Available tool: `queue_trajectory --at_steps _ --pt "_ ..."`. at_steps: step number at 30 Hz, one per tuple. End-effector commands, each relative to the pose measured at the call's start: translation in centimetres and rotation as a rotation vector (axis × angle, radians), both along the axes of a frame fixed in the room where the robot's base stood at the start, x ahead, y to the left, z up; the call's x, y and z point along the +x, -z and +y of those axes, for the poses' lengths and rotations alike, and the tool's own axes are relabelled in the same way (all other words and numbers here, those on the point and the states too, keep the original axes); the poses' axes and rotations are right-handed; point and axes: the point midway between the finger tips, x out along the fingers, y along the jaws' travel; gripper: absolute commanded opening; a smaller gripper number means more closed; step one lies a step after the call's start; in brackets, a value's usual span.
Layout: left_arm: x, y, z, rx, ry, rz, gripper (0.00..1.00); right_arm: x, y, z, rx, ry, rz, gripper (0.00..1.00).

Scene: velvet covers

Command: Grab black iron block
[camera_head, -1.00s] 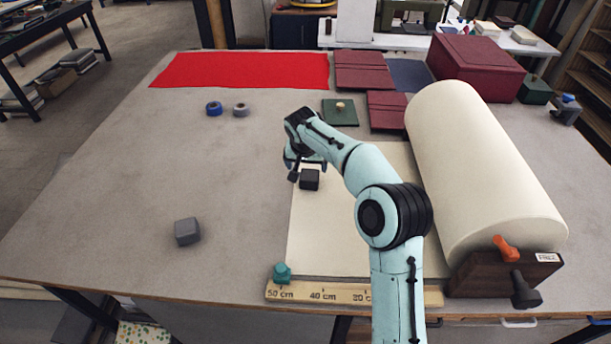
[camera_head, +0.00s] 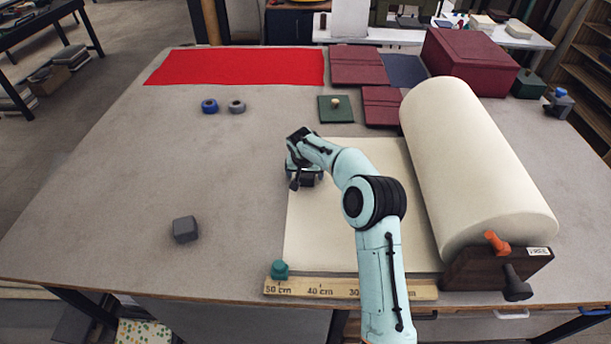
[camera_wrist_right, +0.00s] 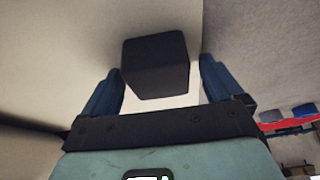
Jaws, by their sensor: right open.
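The black iron block (camera_head: 307,181) stands on the cream sheet (camera_head: 316,235), near its left edge, partly hidden by my right gripper in the head view. My right gripper (camera_head: 300,183) is open and low over the block. In the right wrist view the block (camera_wrist_right: 156,68) sits between the two blue fingers of the right gripper (camera_wrist_right: 161,85), with a gap on each side. My left gripper is not in view.
A grey block (camera_head: 186,229) lies on the table at the left. A large cream roll (camera_head: 475,165) stands to the right. A wooden ruler (camera_head: 345,289) lies along the front. A blue ring (camera_head: 209,106) and a grey ring (camera_head: 237,107) lie further back.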

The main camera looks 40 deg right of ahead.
Motion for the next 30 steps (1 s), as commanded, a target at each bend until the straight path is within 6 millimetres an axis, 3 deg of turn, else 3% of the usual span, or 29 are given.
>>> queue_trajectory --at_steps 2,10,22,30 --pt "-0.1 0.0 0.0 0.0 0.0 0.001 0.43 0.0 0.0 0.0 0.0 0.0 0.0 0.9" --pt "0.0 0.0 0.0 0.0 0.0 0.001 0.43 0.0 0.0 0.0 0.0 0.0 0.0 0.02" --pt "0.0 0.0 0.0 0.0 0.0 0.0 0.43 0.1 -0.8 0.0 -0.003 0.0 -0.008 0.0" --pt "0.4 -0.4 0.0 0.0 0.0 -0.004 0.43 0.2 -3.9 -0.1 -0.003 0.001 -0.011 0.0"
